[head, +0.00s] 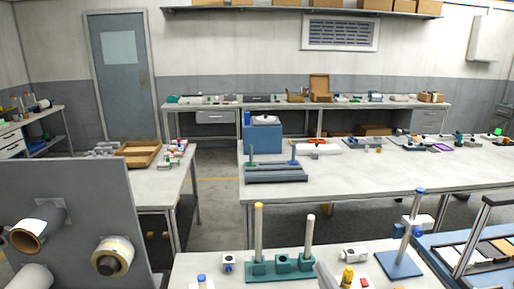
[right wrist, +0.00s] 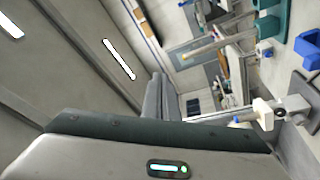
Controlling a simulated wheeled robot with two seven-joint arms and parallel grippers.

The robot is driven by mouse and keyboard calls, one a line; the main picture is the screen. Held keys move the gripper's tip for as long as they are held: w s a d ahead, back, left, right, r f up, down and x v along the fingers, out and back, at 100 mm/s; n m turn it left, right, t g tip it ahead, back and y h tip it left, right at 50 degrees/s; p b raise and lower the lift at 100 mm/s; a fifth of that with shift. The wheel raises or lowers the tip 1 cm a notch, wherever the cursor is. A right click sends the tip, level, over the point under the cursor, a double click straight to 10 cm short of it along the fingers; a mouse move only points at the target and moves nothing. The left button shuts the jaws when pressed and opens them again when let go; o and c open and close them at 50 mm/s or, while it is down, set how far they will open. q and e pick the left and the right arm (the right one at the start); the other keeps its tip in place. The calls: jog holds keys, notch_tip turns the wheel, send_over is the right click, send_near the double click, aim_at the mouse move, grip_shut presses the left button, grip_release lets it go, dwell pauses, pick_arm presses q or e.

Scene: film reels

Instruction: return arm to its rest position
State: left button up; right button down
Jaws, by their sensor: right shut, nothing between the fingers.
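My right gripper (head: 326,275) shows only as a pale grey shape at the bottom edge of the head view, right of centre. It is shut with nothing held. It is over or in front of the near bench (head: 220,262), close to a green base with upright posts (head: 285,265); I cannot tell the height. The right wrist view is turned sideways and shows a large grey body with a lit bar (right wrist: 165,168) across the bottom. My left gripper is in neither view.
A grey panel (head: 80,195) carrying rolls stands at the left. On the near bench are a yellow-topped item (head: 347,277) and a blue-based post stand (head: 400,264). A blue tray (head: 437,243) lies at the right. A long table (head: 350,173) is behind, with open floor left of it.

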jog(key=s+d+f+m+g+h, duration=0.3)
jog(key=s+d+f+m, duration=0.15)
jog(key=f, duration=0.35)
jog(key=s+d+f+m+g+h, duration=0.4)
jog(key=s+f+m, duration=0.1)
jog(key=f, duration=0.3)
jog(key=s+f+m+g+y, duration=0.1)
jog(key=s+f+g, duration=0.25)
jog(key=s, duration=0.35)
jog(key=s+a+f+m+g, duration=0.1)
jog(key=s+f+g, duration=0.25)
jog(key=s, duration=0.45)
jog(key=s+f+m+g+y, duration=0.1)
jog(key=s+f+g, duration=0.1)
jog(key=s+f, duration=0.4)
notch_tip(320, 180, down, 31)
jog(key=s+g+b, duration=0.2)
jog(key=s+b, duration=0.1)
jog(key=s+d+f+b, duration=0.2)
jog(key=s+f, duration=1.5)
jog(key=f, duration=0.1)
jog(key=shift+s+d+f+g+h, duration=0.15)
jog(key=shift+d+f+g+h, duration=0.15)
jog(key=shift+d+g, duration=0.1)
